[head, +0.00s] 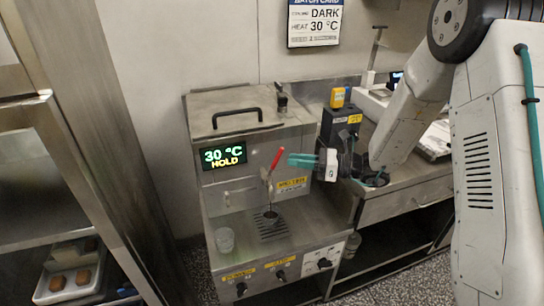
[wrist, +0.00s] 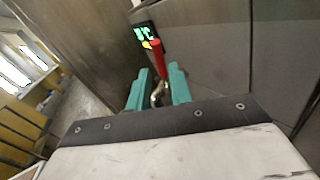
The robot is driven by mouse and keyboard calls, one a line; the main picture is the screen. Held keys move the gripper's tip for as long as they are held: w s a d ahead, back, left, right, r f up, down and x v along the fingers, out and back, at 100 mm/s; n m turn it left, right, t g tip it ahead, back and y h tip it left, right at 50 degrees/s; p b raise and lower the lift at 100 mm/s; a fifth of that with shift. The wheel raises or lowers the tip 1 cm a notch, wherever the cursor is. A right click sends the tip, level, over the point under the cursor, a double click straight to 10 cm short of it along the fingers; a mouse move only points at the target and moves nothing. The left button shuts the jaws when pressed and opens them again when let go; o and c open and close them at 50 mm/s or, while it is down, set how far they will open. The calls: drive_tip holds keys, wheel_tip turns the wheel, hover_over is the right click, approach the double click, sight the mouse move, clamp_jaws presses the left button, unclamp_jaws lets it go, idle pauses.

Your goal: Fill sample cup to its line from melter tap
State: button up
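The steel melter (head: 215,182) has a lit display (head: 223,156) reading 30 °C HOLD. Its tap has a red lever (head: 277,158) above a thin metal spout (head: 268,186). A small translucent cup (head: 225,240) stands on the melter's lower deck, left of the tap and not under it; its line and contents are too small to make out. My gripper (head: 292,159) is level with the red lever, just to its right. In the wrist view, my gripper's teal fingers (wrist: 160,92) are apart, with the tap's metal part showing between them and the red lever (wrist: 159,58) beyond.
A slotted drain grate (head: 272,228) lies below the tap, with a dark spot on it. Knobs (head: 280,275) line the melter's front. A steel counter (head: 405,190) is at the right. A rack with a white tray (head: 68,285) stands at the left. A batch card (head: 314,24) hangs behind.

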sight(275, 163)
drive_tip(key=x, duration=0.8)
drive_tip(key=shift+r, duration=0.2)
clamp_jaws()
drive_tip(key=shift+d, duration=0.15)
